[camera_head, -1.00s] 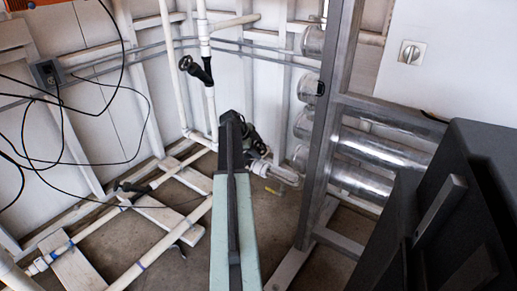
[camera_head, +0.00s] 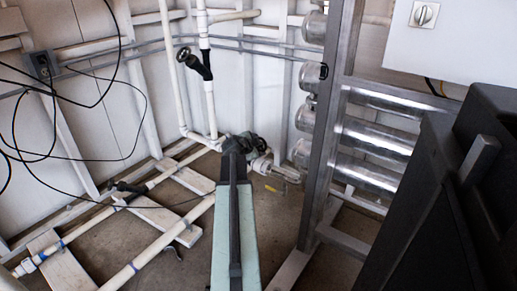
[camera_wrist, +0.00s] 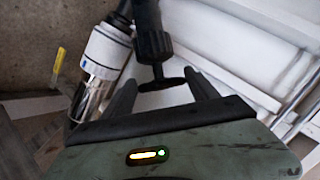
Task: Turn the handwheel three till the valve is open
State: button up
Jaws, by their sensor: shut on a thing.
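In the wrist view, my gripper (camera_wrist: 159,76) has one dark finger on each side of a black handwheel (camera_wrist: 162,85) and is shut on it. The wheel is seen nearly edge-on below a ribbed black valve neck (camera_wrist: 152,44). I see no number on it. In the head view, my arm covers the gripper, and a dark valve part (camera_head: 259,143) shows just beyond the arm's end. A second black handwheel (camera_head: 183,53) sits on the upright white pipes at the back. Another dark valve handle (camera_head: 124,187) is on the low pipe at left.
A metal frame post (camera_head: 326,120) and shiny horizontal cylinders (camera_head: 375,140) stand to the right. A white box with a knob (camera_head: 425,40) hangs upper right. Black cables (camera_head: 75,158) loop at left. White pipes (camera_head: 160,255) and boards cross the floor.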

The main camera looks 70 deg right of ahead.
jog(key=shift+a+f, duration=0.1)
dwell(0.4)
jog(key=o, duration=1.3)
jog(key=p+v, duration=0.3)
jog(key=v, duration=0.4)
jog(key=shift+a+p, duration=0.3)
jog(key=shift+p, duration=0.1)
